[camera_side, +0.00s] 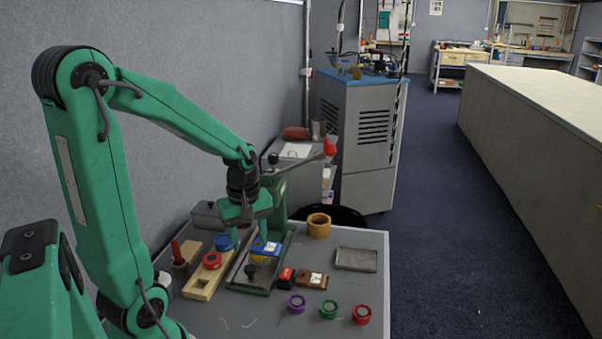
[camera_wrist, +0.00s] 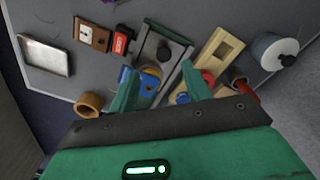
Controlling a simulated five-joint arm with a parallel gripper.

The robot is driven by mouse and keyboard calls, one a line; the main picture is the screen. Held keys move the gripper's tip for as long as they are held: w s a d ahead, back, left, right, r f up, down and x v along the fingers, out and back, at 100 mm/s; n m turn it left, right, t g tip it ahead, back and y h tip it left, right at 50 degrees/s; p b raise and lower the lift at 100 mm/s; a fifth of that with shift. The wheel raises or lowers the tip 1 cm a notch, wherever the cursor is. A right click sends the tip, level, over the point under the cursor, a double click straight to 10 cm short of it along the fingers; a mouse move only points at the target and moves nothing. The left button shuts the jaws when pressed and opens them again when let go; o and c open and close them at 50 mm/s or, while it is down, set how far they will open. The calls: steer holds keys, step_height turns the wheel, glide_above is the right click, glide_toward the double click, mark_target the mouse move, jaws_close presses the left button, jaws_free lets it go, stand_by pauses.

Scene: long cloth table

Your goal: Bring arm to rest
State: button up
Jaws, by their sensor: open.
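My gripper (camera_side: 248,241) hangs down over the crowded table, its green fingers spread apart with nothing held between them. The wrist view shows the open fingers (camera_wrist: 160,82) as well. A blue and yellow piece (camera_side: 266,248) on a dark metal fixture (camera_side: 246,288) is close by one finger; it also shows in the wrist view (camera_wrist: 149,86). I cannot tell whether they touch. A blue spool (camera_side: 223,243) is close to the other finger. My arm is raised and bent, reaching out over the table (camera_side: 220,322).
A slotted wooden block (camera_side: 200,289) with a red spool (camera_side: 212,260) is left of the fixture. A wooden ring (camera_side: 319,229), a metal tray (camera_side: 356,259), and purple (camera_side: 296,304), green (camera_side: 328,309) and red (camera_side: 362,315) spools lie to the right. A green lever press (camera_side: 274,193) stands behind.

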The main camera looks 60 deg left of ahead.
steer(key=s+d+r+m+t, duration=0.2)
steer(key=d+r+m, duration=0.4)
steer(key=m, duration=0.2)
steer(key=s+d+r+m+t, duration=0.1)
steer(key=d+r+m+t, duration=0.2)
steer(key=d+r+m, duration=0.2)
steer(key=shift+s+d+r+m, duration=0.35)
steer(key=shift+d+m, duration=0.85)
steer(key=shift+m, duration=0.6)
